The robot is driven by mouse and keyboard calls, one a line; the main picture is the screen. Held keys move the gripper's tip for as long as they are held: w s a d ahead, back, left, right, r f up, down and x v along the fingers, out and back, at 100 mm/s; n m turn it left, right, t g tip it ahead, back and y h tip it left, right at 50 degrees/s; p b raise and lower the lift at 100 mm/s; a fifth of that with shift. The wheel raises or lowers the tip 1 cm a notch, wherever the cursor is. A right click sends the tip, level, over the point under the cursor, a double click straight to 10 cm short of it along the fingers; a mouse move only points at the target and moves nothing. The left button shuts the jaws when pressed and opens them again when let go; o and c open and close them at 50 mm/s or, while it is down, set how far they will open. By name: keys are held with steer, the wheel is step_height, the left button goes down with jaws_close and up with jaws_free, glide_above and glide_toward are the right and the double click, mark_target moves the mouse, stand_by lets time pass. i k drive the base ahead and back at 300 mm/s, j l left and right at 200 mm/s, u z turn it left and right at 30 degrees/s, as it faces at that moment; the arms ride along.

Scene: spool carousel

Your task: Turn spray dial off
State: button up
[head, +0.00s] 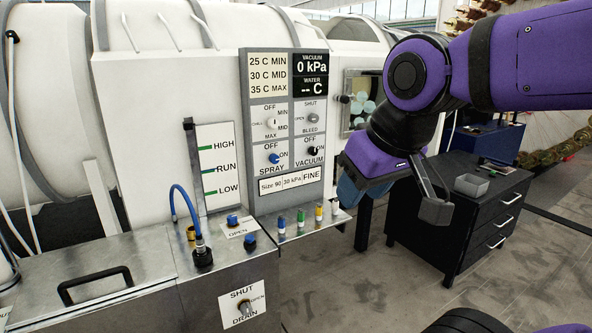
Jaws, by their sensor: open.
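The spray dial (274,158) is a small blue knob on the grey control panel (244,130), above the word SPRAY. OFF is printed above it and ON to its upper right. Its pointer seems to lean toward ON, but it is too small to be sure. My gripper (392,203) hangs in front and to the right of the panel. Its fingers are spread apart with nothing between them, and it does not touch the dial.
A black vacuum dial (313,151) sits right beside the spray dial. Other knobs are above, and several small coloured valves (300,219) stand on the ledge below. A blue hose (182,197) rises at the left. A black drawer cabinet (470,210) stands behind my gripper.

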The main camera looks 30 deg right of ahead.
mark_target(274, 158)
steer(key=i+l, duration=0.2)
steer(key=l, duration=0.15)
steer(key=i+l, duration=0.2)
steer(key=l, duration=0.15)
steer(key=i+l, duration=0.2)
steer(key=l, duration=0.15)
steer(key=i+l, duration=0.2)
steer(key=l, duration=0.15)
